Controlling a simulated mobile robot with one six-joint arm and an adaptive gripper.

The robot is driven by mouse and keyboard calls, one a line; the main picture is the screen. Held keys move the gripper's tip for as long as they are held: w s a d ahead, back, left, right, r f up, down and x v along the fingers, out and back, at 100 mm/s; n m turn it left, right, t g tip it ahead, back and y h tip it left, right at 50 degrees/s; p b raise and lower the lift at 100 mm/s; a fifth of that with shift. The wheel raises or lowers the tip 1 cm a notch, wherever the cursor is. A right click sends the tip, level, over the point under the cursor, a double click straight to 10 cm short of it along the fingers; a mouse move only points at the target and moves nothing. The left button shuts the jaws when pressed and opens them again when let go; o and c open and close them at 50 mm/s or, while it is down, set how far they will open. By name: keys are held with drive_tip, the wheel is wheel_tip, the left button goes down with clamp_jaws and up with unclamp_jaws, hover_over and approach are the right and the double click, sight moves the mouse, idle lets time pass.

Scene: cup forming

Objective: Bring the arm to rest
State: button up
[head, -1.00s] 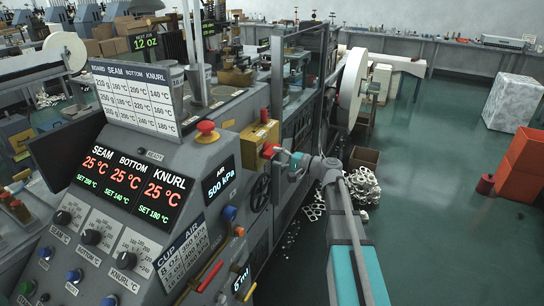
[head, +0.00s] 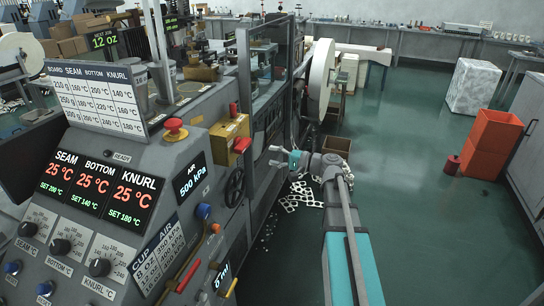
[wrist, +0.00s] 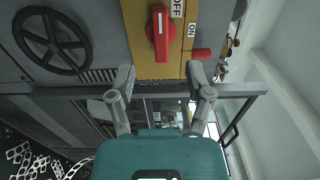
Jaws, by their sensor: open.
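My gripper (head: 277,158) is in front of the side of the grey machine, apart from it in the head view, with no object in it. In the wrist view my gripper (wrist: 160,88) shows two spread grey fingers with a gap between them. Beyond the fingertips is a yellow switch box (wrist: 174,48) with a red rotary switch (wrist: 160,34) turned toward the OFF and ON labels. The yellow box also shows in the head view (head: 230,138), on the machine's side. My arm reaches in from the lower right.
The machine's control panel (head: 120,215) fills the left, showing 25 °C three times and AIR 500 kPa. A black handwheel (head: 235,187) sits below the yellow box.

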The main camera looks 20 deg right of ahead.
drive_tip(key=s+a+f+n+g+h+p, duration=0.4)
drive_tip(key=s+a+f+g+h, duration=0.25)
drive_tip(key=s+a+f, duration=0.2)
drive_tip(key=s+d+f+n+g+h+p, duration=0.1)
drive_tip(key=s+g+h, duration=0.1)
drive_tip(key=s+h, duration=0.2)
drive_tip(key=s+d+f+n+g+h+p, duration=0.1)
drive_tip(key=s+n+g+h+p, duration=0.1)
drive_tip(key=s+h, duration=0.2)
drive_tip(key=s, duration=0.3)
drive_tip(key=shift+s+f, duration=0.2)
drive_tip(key=shift+f, duration=0.05)
